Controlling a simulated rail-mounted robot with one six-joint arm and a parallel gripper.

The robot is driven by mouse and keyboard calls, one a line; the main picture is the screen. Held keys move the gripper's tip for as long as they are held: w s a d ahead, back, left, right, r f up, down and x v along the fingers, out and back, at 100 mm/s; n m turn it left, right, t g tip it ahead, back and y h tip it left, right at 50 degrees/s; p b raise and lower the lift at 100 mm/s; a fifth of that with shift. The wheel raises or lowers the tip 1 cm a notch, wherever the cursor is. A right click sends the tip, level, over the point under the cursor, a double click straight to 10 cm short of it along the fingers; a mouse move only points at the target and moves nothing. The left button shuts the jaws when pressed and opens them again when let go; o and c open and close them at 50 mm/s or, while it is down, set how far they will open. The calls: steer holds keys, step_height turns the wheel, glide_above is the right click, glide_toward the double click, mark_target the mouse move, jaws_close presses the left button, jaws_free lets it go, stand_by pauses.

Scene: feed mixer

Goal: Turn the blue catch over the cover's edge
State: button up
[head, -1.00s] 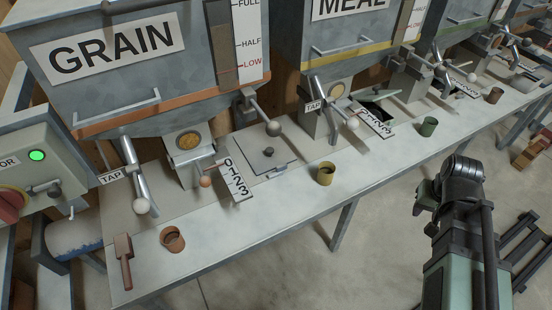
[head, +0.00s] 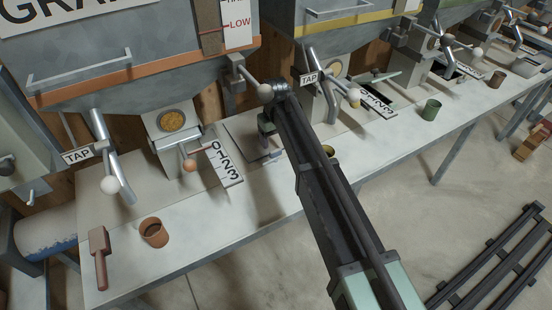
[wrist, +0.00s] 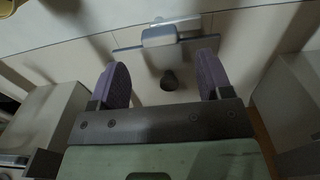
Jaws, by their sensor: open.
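The flat grey cover (head: 240,128) lies on the bench beside the 0-1-2-3 scale plate, partly hidden by my arm in the head view. In the wrist view a dark round knob (wrist: 169,80) shows between my fingers, apart from both. Beyond it is a thin blue-grey edge (wrist: 128,48) with a pale blue-grey block (wrist: 158,36) on it, which looks like the catch; its exact turn is hard to tell. My gripper (wrist: 162,82) is open and empty, with purple fingertips either side of the knob. In the head view my gripper (head: 268,140) points down over the cover.
The grain hopper's tap (head: 110,165) and a brown cup (head: 153,232) are on the left. A lever with a pale ball (head: 264,91) is close to my wrist. A green cup (head: 432,109) stands to the right. The bench's front strip is mostly clear.

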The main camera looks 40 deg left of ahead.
mark_target(275, 151)
step_height(275, 151, down, 6)
steer(key=b, duration=0.4)
steer(key=shift+r, duration=0.15)
steer(key=c, duration=0.9)
